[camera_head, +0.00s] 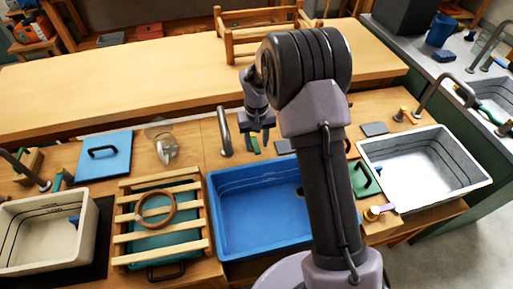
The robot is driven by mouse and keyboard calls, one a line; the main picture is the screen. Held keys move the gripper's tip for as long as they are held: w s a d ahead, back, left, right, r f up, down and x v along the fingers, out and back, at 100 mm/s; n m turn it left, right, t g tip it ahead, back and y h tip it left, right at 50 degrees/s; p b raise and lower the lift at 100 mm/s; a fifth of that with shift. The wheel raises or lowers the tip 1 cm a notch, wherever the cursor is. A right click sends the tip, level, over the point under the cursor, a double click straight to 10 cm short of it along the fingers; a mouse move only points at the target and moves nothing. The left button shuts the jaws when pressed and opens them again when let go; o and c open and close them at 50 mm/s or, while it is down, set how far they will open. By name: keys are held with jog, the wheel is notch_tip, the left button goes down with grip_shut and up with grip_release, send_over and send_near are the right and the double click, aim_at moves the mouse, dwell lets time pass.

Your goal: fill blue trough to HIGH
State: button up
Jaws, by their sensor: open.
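The blue trough (250,231) is set in the wooden counter at the middle, with dark level lines along its inner back wall. Its floor looks bare, and a dark round spot, perhaps a drain, shows at its right by my arm. My arm hides its right end. A curved grey tap (224,131) stands behind its back left edge; no water stream shows. My gripper (262,137) hangs behind the trough's back edge, right of the tap, open and empty. Small green and yellow pieces (253,144) show close below it, perhaps a tap handle.
A cream trough (92,234) lies left and a white trough (437,177) right. A wooden slatted rack (195,214) with a brown ring (155,224) adjoins the blue trough. A blue handled lid (104,170), a glass jar (168,150) and a green handled lid (362,176) lie nearby.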

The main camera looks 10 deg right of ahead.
jog(key=shift+f, duration=0.65)
grip_shut()
dwell(0.9)
